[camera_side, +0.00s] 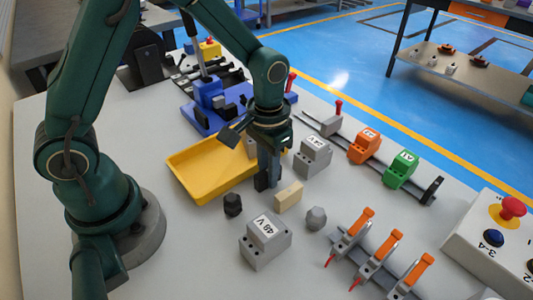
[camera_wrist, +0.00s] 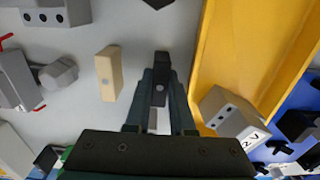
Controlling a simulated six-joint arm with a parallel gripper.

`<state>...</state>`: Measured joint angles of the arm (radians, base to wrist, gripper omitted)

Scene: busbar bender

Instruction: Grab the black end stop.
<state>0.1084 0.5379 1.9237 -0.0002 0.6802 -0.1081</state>
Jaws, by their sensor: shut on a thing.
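The black end stop (camera_side: 261,182) is a small dark block between my gripper's fingertips, low over the grey table between the yellow tray and a beige block. In the wrist view the end stop (camera_wrist: 161,66) shows with a small round mark on its face. My gripper (camera_side: 268,176) points down and is shut on it; its fingers also show in the wrist view (camera_wrist: 160,88). The fingers hide part of the block. I cannot tell whether its underside touches the table.
The yellow tray (camera_side: 187,179) is close on the left. The beige block (camera_side: 289,196), a black knob (camera_side: 232,205), a grey knob (camera_side: 316,218) and the 48V grey block (camera_side: 265,240) stand nearby. A rail with orange (camera_side: 364,146) and green (camera_side: 401,169) blocks lies right.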

